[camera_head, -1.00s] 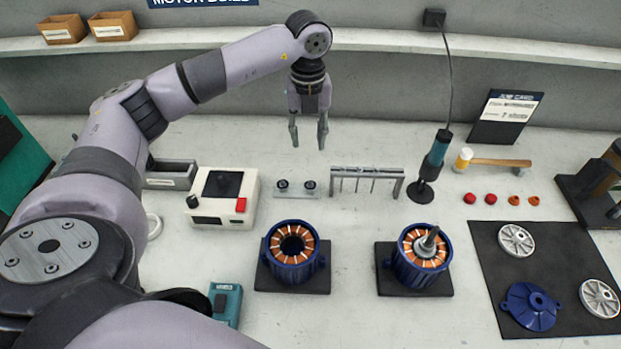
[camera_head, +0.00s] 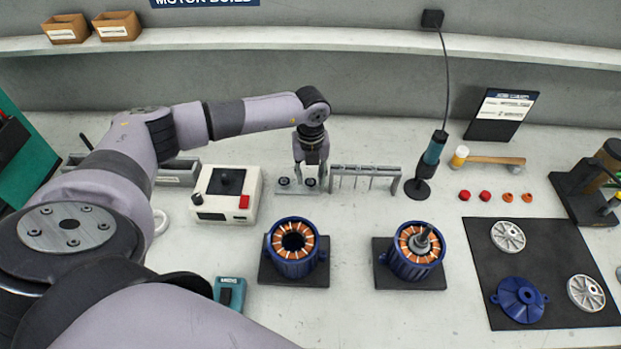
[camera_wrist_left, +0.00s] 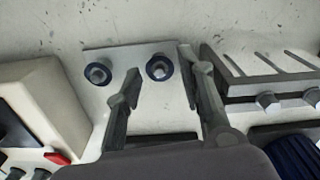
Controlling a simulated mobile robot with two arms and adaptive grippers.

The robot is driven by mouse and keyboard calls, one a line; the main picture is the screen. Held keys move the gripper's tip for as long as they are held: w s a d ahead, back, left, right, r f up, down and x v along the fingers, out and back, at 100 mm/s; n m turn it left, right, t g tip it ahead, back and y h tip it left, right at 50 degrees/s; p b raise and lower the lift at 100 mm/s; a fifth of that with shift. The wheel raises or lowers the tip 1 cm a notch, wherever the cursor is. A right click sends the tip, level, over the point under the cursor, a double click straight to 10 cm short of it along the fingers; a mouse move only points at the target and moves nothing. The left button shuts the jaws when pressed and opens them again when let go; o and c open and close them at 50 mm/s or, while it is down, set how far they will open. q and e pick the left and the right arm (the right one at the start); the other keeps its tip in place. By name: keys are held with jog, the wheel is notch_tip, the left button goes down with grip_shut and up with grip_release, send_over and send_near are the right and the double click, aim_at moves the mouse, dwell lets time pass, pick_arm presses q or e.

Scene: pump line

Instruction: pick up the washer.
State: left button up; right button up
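Two small dark ring-shaped parts with silver centres sit on a light plate (camera_wrist_left: 115,62); I cannot tell for sure that they are washers. The left one (camera_head: 284,181) stands clear of my gripper and also shows in the wrist view (camera_wrist_left: 97,73). The right one (camera_wrist_left: 160,68) shows between my left gripper's fingertips. My left gripper (camera_head: 310,178) is open and points down over this plate; its fingers are apart in the wrist view. Whether the fingers touch the ring cannot be told. My right gripper is out of view.
A grey slotted rack (camera_head: 366,171) stands close to the right of the plate, and a white box with a red button (camera_head: 228,195) to the left. Two blue motor housings (camera_head: 293,262) (camera_head: 411,266) stand in front. Orange rings (camera_head: 508,197) lie farther right.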

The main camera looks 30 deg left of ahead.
pick_arm(q)
jog(key=shift+f, duration=0.3)
dwell(0.5)
dwell(0.3)
jog(key=c, duration=0.5)
